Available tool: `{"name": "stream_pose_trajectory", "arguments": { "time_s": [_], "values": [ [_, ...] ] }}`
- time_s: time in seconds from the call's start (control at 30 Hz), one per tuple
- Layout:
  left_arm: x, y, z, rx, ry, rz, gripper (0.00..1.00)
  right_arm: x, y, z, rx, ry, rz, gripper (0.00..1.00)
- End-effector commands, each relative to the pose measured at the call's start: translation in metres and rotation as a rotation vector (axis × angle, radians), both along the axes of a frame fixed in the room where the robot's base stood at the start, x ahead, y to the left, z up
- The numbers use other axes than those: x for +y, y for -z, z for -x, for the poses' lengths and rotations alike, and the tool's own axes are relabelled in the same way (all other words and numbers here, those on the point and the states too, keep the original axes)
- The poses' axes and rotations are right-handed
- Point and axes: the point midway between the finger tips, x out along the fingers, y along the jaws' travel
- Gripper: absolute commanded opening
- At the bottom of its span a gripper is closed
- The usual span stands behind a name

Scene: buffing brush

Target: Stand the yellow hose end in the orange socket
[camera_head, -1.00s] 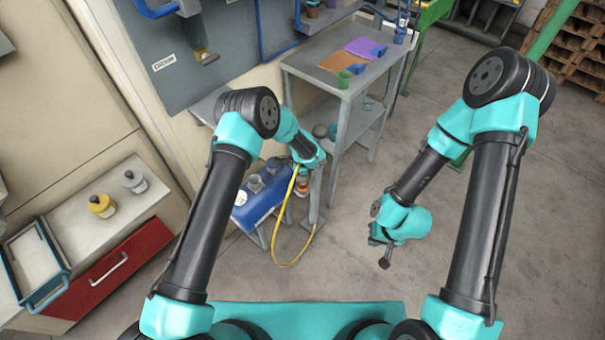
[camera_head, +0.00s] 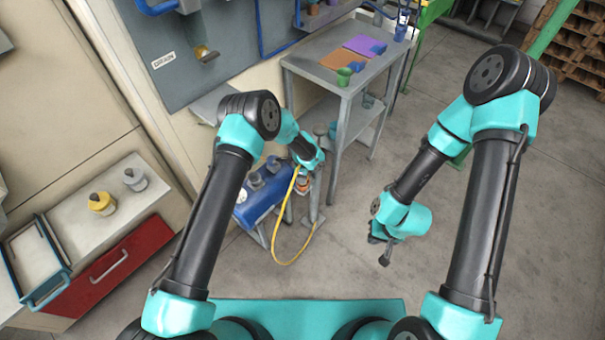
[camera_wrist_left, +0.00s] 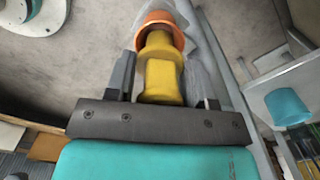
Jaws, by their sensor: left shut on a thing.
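My left gripper (camera_wrist_left: 160,82) is shut on the yellow hose end (camera_wrist_left: 160,78), which sits between its two fingers in the left wrist view. The orange socket (camera_wrist_left: 158,20) lies straight past the hose end's tip. The tip overlaps the socket's ring; I cannot tell whether it is inside or just in front. In the head view the orange socket (camera_head: 303,184) shows just under my left gripper, which mostly hides the hose end. The yellow hose (camera_head: 284,222) hangs in a loop below. My right gripper (camera_head: 382,249) is open and empty above the floor.
A blue tank (camera_head: 258,202) stands left of the socket. A grey table (camera_head: 330,83) with orange and purple mats stands behind. A white counter (camera_head: 125,205) with a red drawer (camera_head: 120,272) is at the left. Floor around my right gripper is clear.

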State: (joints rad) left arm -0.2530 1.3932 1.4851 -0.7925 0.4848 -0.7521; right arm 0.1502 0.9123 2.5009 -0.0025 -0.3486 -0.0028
Motion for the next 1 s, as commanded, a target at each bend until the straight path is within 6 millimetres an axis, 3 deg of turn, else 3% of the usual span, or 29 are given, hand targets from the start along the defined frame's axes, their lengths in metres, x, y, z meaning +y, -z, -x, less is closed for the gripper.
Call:
{"name": "stream_pose_trajectory", "arguments": {
  "time_s": [1.0],
  "values": [
    [0.000,0.015,0.000,0.000,0.001,0.000,0.20,0.000,0.000,0.000,0.000,0.000,0.000,0.00]
  ]
}}
